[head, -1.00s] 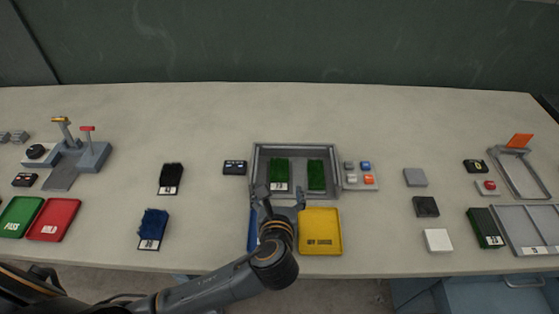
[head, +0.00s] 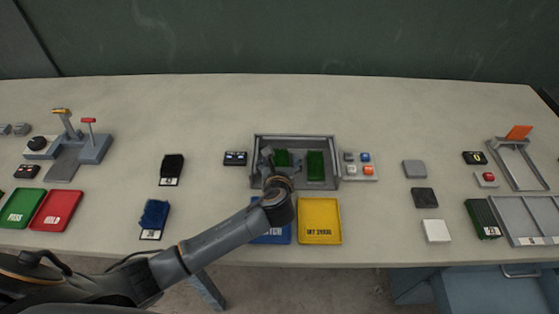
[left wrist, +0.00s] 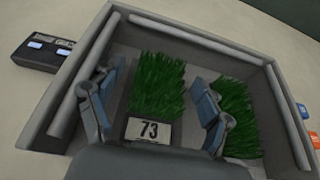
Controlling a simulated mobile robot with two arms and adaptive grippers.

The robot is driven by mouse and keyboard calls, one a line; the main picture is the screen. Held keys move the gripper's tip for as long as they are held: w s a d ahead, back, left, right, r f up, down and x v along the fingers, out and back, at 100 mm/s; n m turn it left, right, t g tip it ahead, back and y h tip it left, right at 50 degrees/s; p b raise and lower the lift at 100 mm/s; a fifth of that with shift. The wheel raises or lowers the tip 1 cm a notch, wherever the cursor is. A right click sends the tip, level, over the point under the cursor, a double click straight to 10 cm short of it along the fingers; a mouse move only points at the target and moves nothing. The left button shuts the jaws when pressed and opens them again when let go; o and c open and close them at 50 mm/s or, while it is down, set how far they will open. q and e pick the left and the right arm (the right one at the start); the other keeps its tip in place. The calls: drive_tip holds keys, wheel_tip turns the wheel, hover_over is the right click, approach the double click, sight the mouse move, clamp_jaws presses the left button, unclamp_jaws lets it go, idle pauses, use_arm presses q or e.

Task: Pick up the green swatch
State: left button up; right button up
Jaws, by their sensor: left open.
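Two green turf swatches lie in a grey open-topped box (head: 295,137) at the middle of the table. The left green swatch (left wrist: 157,85) carries a white label reading 73 in the left wrist view; in the head view it is partly covered by my gripper (head: 281,158). The right green swatch (head: 316,165) lies apart from it, and it also shows in the left wrist view (left wrist: 238,110). My left gripper (left wrist: 157,100) is open over the box, its fingers on either side of the labelled swatch. Whether they touch it I cannot tell. My right gripper is out of view.
Blue (head: 272,236) and yellow (head: 320,222) trays stand in front of the box. A button panel (head: 358,167) is at its right and a small display (head: 235,158) at its left. Dark (head: 172,168) and blue (head: 154,215) swatches lie further left. The table behind the box is clear.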

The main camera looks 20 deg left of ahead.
sight(280, 160)
use_arm(q)
drive_tip(key=shift+s, duration=0.1)
drive_tip(key=c, duration=0.9)
drive_tip(key=shift+r, duration=0.5)
wheel_tip(280, 160, up, 3)
drive_tip(key=shift+s+d+f, duration=0.1)
drive_tip(key=shift+s, duration=0.05)
drive_tip(key=s+a+r+n+y, duration=0.1)
drive_tip(key=s+r, duration=0.5)
drive_tip(key=s, duration=0.2)
drive_tip(key=s+a+r+n+g+y, duration=0.1)
drive_tip(key=s+r+y, duration=0.1)
drive_tip(key=s+r, duration=0.4)
drive_tip(key=s, duration=0.3)
drive_tip(key=shift+s+n, duration=0.2)
drive_tip(key=shift+n, duration=0.1)
